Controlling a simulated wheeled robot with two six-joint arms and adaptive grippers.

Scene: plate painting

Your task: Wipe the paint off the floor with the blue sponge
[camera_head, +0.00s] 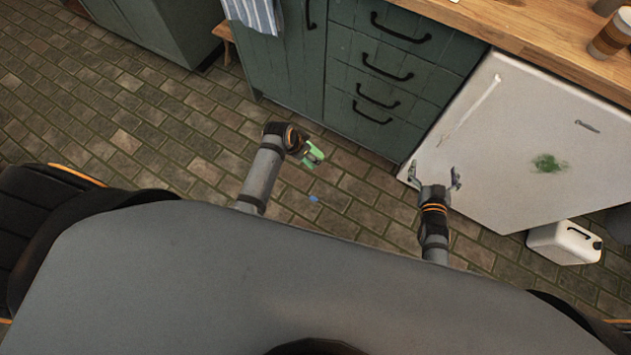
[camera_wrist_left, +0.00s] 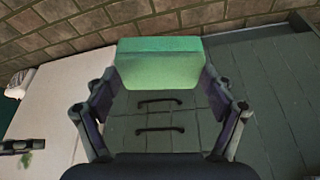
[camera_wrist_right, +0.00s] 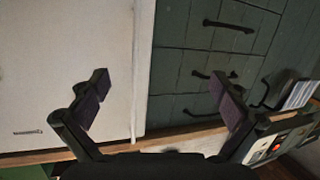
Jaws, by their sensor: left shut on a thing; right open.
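A green sponge-like block (camera_head: 314,153) is held in my left gripper (camera_head: 308,150) above the floor. In the left wrist view the green block (camera_wrist_left: 160,65) sits between the fingertips, a finger on each side. A small blue object or patch (camera_head: 313,198) is on the brick floor (camera_head: 340,180), in front of my left gripper; it is too small to tell whether it is a sponge or paint. My right gripper (camera_head: 434,176) is open and empty in front of the white fridge. A green paint smear (camera_head: 548,163) is on the fridge door, not on the floor.
The white fridge (camera_head: 500,140) stands at right beside green drawers (camera_head: 385,65) under a wooden counter (camera_head: 520,30). A white jerrycan (camera_head: 564,242) stands on the floor at right. A striped towel (camera_head: 255,14) hangs at the top. The floor at left is clear.

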